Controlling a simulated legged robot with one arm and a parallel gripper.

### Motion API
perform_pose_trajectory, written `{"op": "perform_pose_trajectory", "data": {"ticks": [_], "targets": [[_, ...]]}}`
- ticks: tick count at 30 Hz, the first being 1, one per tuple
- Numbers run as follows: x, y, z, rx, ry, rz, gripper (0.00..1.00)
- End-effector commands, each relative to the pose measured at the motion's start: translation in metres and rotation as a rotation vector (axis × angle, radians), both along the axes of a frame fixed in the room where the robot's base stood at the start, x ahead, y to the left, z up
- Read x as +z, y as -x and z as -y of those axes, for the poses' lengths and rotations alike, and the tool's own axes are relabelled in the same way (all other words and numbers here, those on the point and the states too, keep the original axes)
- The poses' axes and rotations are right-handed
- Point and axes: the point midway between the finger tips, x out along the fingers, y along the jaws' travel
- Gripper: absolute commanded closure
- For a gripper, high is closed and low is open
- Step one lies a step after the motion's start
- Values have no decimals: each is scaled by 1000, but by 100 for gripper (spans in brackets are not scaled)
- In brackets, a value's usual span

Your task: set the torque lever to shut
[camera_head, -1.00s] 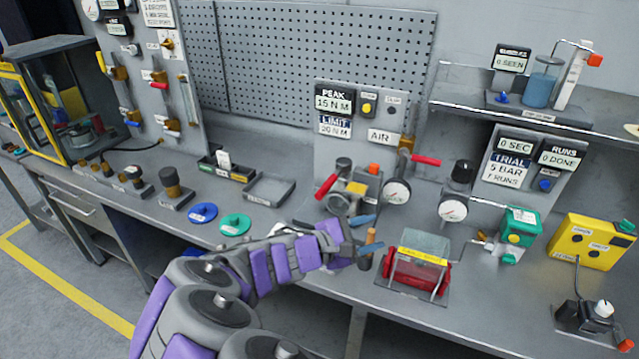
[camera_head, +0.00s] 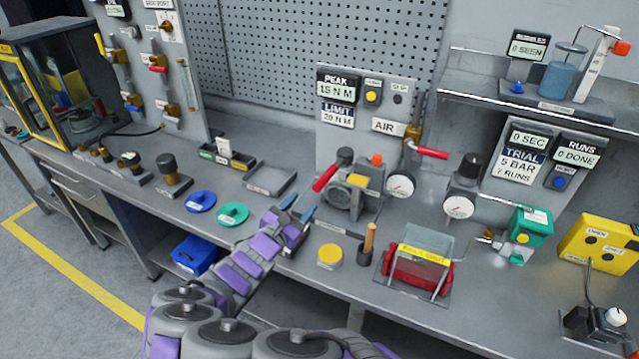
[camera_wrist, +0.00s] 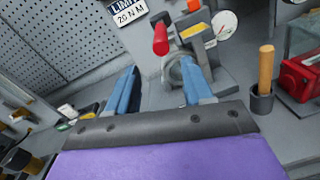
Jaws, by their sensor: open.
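The torque lever is a red-handled lever (camera_head: 325,178) on the grey valve stand (camera_head: 352,200) below the PEAK and LIMIT panel. Its handle tilts up to the left in the wrist view (camera_wrist: 160,40). The panel reads PEAK 15 N M, LIMIT 20 N M. My gripper (camera_head: 299,206) has its blue fingers apart, just left of and in front of the stand. In the wrist view the fingers (camera_wrist: 162,88) point toward the stand, with nothing between them. The right finger overlaps the stand in that picture; I cannot tell if they touch.
A second red-handled lever (camera_head: 431,152) juts from the AIR line on the right. Two gauges, a wooden-handled tool (camera_head: 368,240) in a cup, a yellow disc (camera_head: 330,256) and a red cylinder under a clear guard (camera_head: 424,265) stand nearby. A shallow tray (camera_head: 270,180) lies left.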

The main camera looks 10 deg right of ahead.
Motion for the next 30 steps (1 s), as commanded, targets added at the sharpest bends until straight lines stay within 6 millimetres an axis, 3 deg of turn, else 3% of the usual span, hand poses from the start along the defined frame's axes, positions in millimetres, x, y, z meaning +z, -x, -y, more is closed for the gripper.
{"op": "perform_pose_trajectory", "data": {"ticks": [18, 24, 30], "targets": [[-1, -74, 56, -2, 5, 1, 49], [0, -87, 71, -1, 1, 1, 49], [1, -91, 69, 1, 5, 1, 49]]}}
